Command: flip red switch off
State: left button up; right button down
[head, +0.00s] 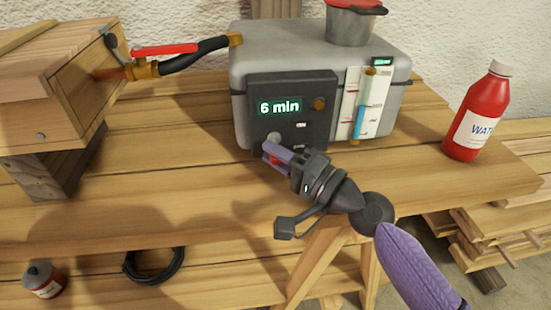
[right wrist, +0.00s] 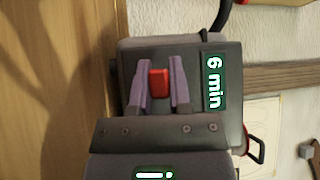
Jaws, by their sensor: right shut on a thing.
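The red switch (right wrist: 159,83) is on the dark front panel (right wrist: 215,125) of a grey machine (head: 310,50). In the right wrist view it sits between the two purple fingers of my right gripper (right wrist: 161,88). In the head view my right gripper (head: 270,153) is at the lower left of the panel, shut on the switch, and only a bit of red (head: 274,160) shows there. I cannot tell the switch's position. The green display (head: 280,107) on the panel reads 6 min. My left gripper is not in view.
The machine stands on a plank bench (head: 180,190), with a red-lidded metal pot (head: 352,25) on top. A red water bottle (head: 477,115) stands at the right. A hose (head: 195,55) with a red-handled valve (head: 165,50) runs left to a wooden box (head: 50,85).

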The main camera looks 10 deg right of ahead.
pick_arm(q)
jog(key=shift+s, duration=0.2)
pick_arm(e)
jog(key=c, duration=0.6)
grip_release()
jog(key=shift+c, duration=0.2)
jog(key=shift+o, duration=0.4)
jog(key=shift+s+d+f, duration=0.1)
jog(key=shift+s+d, duration=0.05)
jog(key=shift+d, duration=0.05)
jog(key=b+v, duration=0.1)
jog(key=v, duration=0.8)
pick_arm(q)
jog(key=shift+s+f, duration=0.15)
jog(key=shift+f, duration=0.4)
pick_arm(e)
jog(key=shift+s+d, duration=0.15)
